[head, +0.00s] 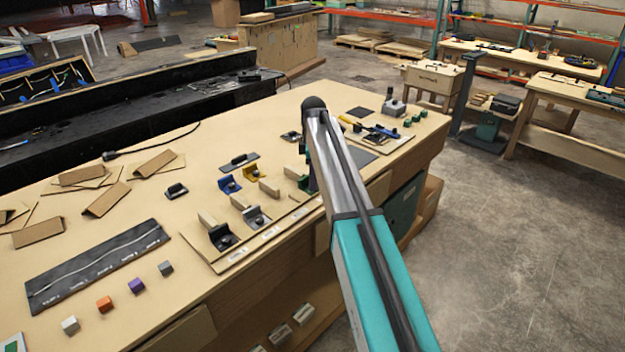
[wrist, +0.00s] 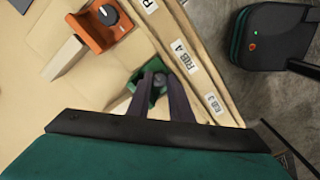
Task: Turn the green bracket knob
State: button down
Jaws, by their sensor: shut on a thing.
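The green bracket (wrist: 137,100) is at the centre of the wrist view, partly covered by my fingers. Its small grey knob (wrist: 158,82) shows between the fingertips. My gripper (wrist: 158,76) is shut on this knob, with one dark purple finger on each side. In the head view a bit of the green bracket (head: 292,172) shows left of my arm. The arm hides most of the gripper and the knob there. I cannot tell the knob's angle.
An orange bracket (wrist: 100,28) with a dark knob and a wooden block (wrist: 64,58) lie close by in the wrist view. Black (head: 222,237), grey (head: 255,217) and blue (head: 228,184) brackets stand left of my arm. The table's front edge is near the green bracket.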

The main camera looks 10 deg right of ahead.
jog(key=shift+m, duration=0.4)
jog(key=m, duration=0.8)
jog(key=shift+m, duration=0.4)
jog(key=m, duration=0.4)
jog(key=shift+w, duration=0.1)
jog(key=m, duration=0.4)
jog(key=shift+r+m, duration=0.1)
jog(key=shift+m, duration=0.3)
jog(key=m, duration=1)
jog(key=shift+w+r+m, duration=0.1)
jog(key=shift+m, duration=0.2)
jog(key=m, duration=0.6)
jog(key=shift+m, duration=0.6)
